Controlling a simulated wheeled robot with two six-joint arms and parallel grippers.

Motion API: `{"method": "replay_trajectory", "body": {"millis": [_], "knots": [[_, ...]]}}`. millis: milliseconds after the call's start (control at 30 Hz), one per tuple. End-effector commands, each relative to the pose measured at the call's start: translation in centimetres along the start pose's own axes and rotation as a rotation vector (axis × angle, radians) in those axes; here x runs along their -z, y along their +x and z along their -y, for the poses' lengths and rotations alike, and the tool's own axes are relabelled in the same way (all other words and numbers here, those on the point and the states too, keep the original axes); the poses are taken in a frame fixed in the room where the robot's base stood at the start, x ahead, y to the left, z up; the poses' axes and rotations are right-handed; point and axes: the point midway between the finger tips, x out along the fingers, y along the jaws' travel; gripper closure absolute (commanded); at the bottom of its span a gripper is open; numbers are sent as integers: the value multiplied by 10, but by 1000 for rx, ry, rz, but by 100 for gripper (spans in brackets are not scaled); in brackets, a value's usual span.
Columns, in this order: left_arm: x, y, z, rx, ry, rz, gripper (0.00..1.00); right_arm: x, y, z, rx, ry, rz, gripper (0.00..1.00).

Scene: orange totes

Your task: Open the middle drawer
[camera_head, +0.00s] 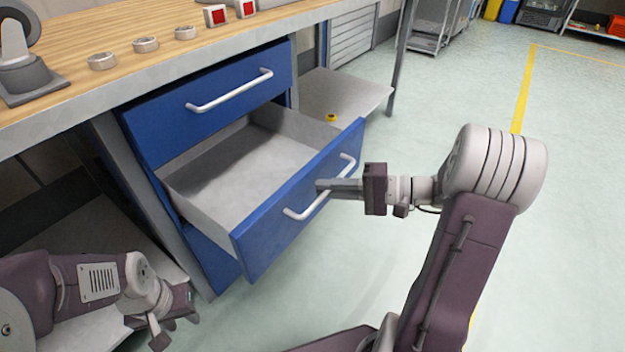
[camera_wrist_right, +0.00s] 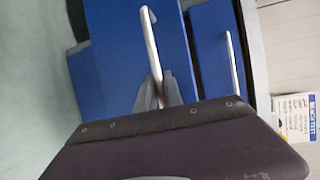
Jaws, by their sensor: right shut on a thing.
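The middle drawer (camera_head: 262,222) of the blue cabinet stands pulled well out, and its grey inside is empty. Its white bar handle (camera_head: 296,214) is on the blue front. My right gripper (camera_head: 322,186) is shut on the middle of this handle. In the right wrist view the fingers (camera_wrist_right: 164,92) close around the white handle (camera_wrist_right: 150,45). My left gripper (camera_head: 172,318) is low at the left, apart from the drawers; its fingers are too unclear to read.
The closed top drawer (camera_head: 212,105) is above the open one. A wooden workbench (camera_head: 120,45) carries several round metal parts and red-fronted boxes. A grey shelf (camera_head: 340,92) with a small yellow object is behind the drawer. The green floor (camera_head: 560,200) is open at the right.

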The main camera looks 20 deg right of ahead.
Motion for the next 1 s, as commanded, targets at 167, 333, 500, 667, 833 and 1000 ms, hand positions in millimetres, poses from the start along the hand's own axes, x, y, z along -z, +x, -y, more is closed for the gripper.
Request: {"method": "replay_trajectory", "body": {"millis": [167, 333, 500, 667, 833, 1000], "knots": [[0, 0, 0, 0, 0, 0, 64, -3, -6, -2, -2, 0, 2, 100], [0, 0, 0, 0, 0, 0, 64, -3, -6, -2, -2, 0, 2, 100], [0, 0, 0, 0, 0, 0, 64, -3, -6, -2, -2, 0, 2, 81], [0, 0, 0, 0, 0, 0, 64, -3, -6, -2, -1, 0, 1, 81], [0, -3, 0, 0, 0, 0, 64, -2, -9, 0, -1, 0, -1, 81], [2, -25, 0, 0, 0, 0, 64, -2, -41, 5, 0, 3, -6, 81]]}}
